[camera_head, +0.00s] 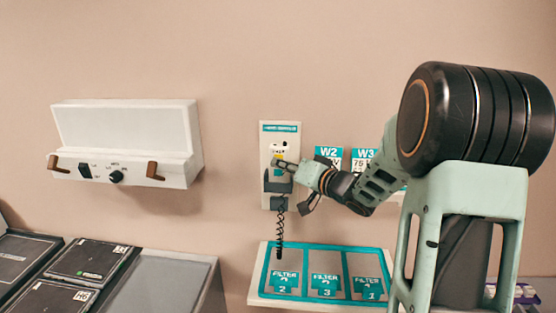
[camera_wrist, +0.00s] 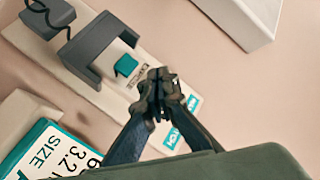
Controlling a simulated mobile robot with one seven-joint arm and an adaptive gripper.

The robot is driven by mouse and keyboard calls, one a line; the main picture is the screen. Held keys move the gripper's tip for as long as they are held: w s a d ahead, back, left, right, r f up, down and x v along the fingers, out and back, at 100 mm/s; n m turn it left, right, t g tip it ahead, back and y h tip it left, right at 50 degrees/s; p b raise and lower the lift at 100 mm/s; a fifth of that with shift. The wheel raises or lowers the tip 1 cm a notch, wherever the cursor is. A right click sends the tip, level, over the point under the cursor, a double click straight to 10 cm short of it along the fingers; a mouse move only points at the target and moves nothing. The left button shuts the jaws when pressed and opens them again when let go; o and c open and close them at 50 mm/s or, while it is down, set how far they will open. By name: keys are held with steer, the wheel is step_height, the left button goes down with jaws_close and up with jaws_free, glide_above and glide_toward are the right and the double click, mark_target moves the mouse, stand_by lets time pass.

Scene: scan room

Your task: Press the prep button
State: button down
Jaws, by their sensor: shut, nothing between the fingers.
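A cream wall panel (camera_head: 266,180) with a teal header strip (camera_head: 281,127) is on the wall at the middle of the head view. It also shows tilted in the wrist view (camera_wrist: 75,75), with a dark grey bracket (camera_wrist: 95,55) and a square teal button (camera_wrist: 126,65) with small lettering beside it. My gripper (camera_head: 279,163) is shut and empty in front of the panel. In the wrist view its fingertips (camera_wrist: 158,78) are just right of the teal button, over the panel's lettering, and hide part of it. I cannot tell which button is the prep button, or whether the fingertips touch the panel.
A coiled black cord (camera_head: 281,230) hangs below the panel. A teal-edged filter tray (camera_head: 263,274) is underneath. A white wall box (camera_head: 125,140) with brown handles is at left, and dark flat cases (camera_head: 90,259) lie lower left. Signs W2 (camera_head: 328,153) and W3 (camera_head: 364,153) are right of the panel.

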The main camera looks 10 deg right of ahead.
steer(key=shift+w, duration=0.15)
stand_by(0.4)
steer(key=shift+s+a, duration=0.25)
steer(key=shift+s, duration=0.65)
steer(key=s, duration=0.1)
steer(key=s+a, duration=0.1)
steer(key=s, duration=0.2)
steer(key=shift+s+a+p, duration=0.25)
steer(key=shift+s+p, duration=0.1)
steer(key=shift+s, duration=0.05)
